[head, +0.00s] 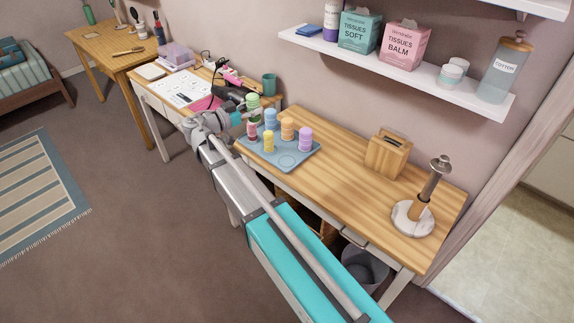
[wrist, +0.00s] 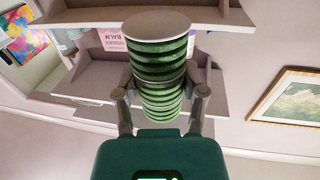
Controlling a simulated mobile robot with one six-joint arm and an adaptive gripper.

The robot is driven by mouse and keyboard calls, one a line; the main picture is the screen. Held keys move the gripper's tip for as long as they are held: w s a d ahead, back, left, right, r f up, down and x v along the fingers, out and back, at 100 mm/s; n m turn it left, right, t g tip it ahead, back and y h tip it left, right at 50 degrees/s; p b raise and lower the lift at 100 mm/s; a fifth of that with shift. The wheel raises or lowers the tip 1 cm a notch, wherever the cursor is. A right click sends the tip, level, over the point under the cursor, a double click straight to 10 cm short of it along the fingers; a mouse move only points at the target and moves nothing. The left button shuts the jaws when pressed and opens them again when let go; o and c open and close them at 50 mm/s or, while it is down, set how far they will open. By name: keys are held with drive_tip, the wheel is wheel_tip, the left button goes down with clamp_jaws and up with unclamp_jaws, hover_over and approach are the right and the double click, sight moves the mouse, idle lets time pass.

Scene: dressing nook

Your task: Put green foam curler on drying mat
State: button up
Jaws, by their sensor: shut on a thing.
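The green foam curler (wrist: 158,70) is ribbed and has a pale flat end. In the wrist view it sits between the two fingers of my gripper (wrist: 160,95), which is shut on it. In the head view the curler (head: 253,101) is light green and upright, just behind the back left edge of a blue-grey flat mat or tray (head: 309,154). Several other curlers stand on that mat, with an empty ring at its front. My gripper (head: 247,112) is partly hidden by its own arm. I cannot tell whether the curler touches the surface below.
Pink, yellow, blue, orange and purple curlers (head: 305,139) crowd the mat. A dark hair dryer (head: 234,94), teal cup (head: 269,84) and white printed sheet (head: 186,89) lie behind left. A wooden box (head: 388,154) and marble-based stand (head: 413,218) are right. The wooden top between is clear.

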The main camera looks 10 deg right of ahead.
wheel_tip(320, 180, down, 18)
drive_tip(key=a+b, duration=0.1)
drive_tip(key=b, duration=1.6)
drive_tip(key=w+d+f+b, duration=0.1)
drive_tip(key=d, duration=0.1)
drive_tip(key=w+d+f+b, duration=0.1)
drive_tip(key=d+f+b, duration=0.1)
drive_tip(key=d, duration=0.1)
drive_tip(key=w+d+f+b, duration=0.1)
drive_tip(key=d+f, duration=0.1)
drive_tip(key=d, duration=0.1)
drive_tip(key=shift+w+b, duration=0.35)
drive_tip(key=shift+b, duration=0.05)
drive_tip(key=shift+w+d+f, duration=0.1)
drive_tip(key=shift+w+d, duration=0.15)
drive_tip(key=shift+d, duration=0.3)
drive_tip(key=shift+w+d+f+b, duration=0.35)
drive_tip(key=shift+d+f+b, duration=0.25)
drive_tip(key=shift+d, duration=0.15)
drive_tip(key=shift+w+d+f+b, duration=0.35)
drive_tip(key=shift+d+f+b, duration=0.15)
drive_tip(key=shift+d+b, duration=0.15)
drive_tip(key=shift+w+d+f, duration=0.1)
drive_tip(key=shift+w+d, duration=0.05)
drive_tip(key=shift+d, duration=0.25)
drive_tip(key=shift+f, duration=0.15)
